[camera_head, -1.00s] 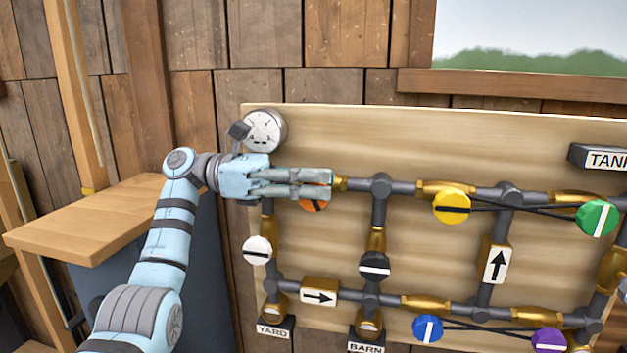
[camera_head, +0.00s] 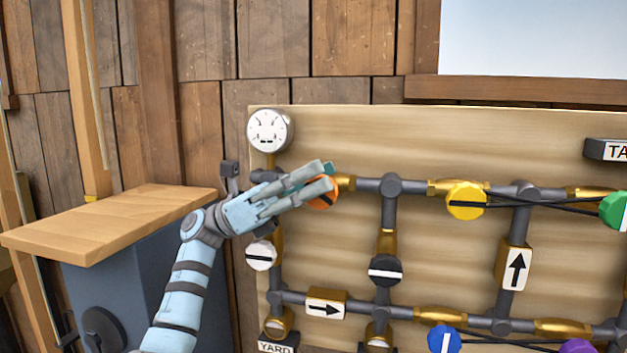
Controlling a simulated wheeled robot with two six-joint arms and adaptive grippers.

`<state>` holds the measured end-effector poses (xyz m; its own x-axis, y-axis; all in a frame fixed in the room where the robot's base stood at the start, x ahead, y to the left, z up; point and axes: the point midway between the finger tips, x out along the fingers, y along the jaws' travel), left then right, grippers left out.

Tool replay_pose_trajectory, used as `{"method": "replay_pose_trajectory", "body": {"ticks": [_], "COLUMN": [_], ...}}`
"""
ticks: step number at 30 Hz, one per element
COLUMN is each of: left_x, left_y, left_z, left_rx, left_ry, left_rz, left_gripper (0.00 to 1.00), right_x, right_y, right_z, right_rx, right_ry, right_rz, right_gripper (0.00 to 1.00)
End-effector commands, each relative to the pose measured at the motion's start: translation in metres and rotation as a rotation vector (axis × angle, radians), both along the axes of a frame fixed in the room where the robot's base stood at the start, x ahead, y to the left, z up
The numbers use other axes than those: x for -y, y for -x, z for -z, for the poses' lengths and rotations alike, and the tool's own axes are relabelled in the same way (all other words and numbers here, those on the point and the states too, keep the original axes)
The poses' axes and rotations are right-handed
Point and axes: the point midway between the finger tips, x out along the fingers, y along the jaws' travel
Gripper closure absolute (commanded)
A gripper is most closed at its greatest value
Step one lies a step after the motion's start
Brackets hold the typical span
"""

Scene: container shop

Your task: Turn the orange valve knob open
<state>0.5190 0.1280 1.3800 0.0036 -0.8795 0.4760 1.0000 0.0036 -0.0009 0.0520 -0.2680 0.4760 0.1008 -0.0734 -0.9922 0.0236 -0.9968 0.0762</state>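The orange valve knob (camera_head: 323,201) is on the upper pipe at the left of the board, partly hidden behind my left gripper's fingers. A dark stripe on it is partly visible and looks tilted. My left gripper (camera_head: 329,176) is at the knob, its fingers slanting up to the right across the knob's upper left part. A narrow gap shows between the fingers. I cannot tell whether they touch or hold the knob. My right gripper is not in view.
A white gauge (camera_head: 269,130) sits above the left pipe. White (camera_head: 261,255), black (camera_head: 385,270), yellow (camera_head: 466,201), green (camera_head: 614,211) and blue (camera_head: 444,341) knobs are on the pipes. A wooden shelf (camera_head: 110,220) stands left of my arm.

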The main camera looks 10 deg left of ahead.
Motion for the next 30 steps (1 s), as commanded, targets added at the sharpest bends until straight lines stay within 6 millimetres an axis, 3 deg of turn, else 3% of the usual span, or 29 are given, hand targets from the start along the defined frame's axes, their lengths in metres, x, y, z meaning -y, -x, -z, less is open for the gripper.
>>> {"method": "replay_pose_trajectory", "body": {"ticks": [8,19,27,30], "left_x": [-0.004,-0.063,-0.066,-0.066], "left_y": [0.000,0.000,0.000,0.000], "left_z": [0.002,0.034,0.036,0.021], "left_rx": [0.000,-0.002,0.000,0.000], "left_ry": [-0.001,0.000,0.000,0.000], "left_rz": [-0.001,-0.001,0.000,0.000], "left_gripper": [0.65,0.65,0.65,0.65], "right_x": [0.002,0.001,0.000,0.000], "right_y": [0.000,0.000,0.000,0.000], "right_z": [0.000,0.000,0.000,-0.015], "right_rx": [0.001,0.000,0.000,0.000], "right_ry": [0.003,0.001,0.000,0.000], "right_rz": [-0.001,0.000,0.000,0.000], "right_gripper": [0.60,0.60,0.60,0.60]}}
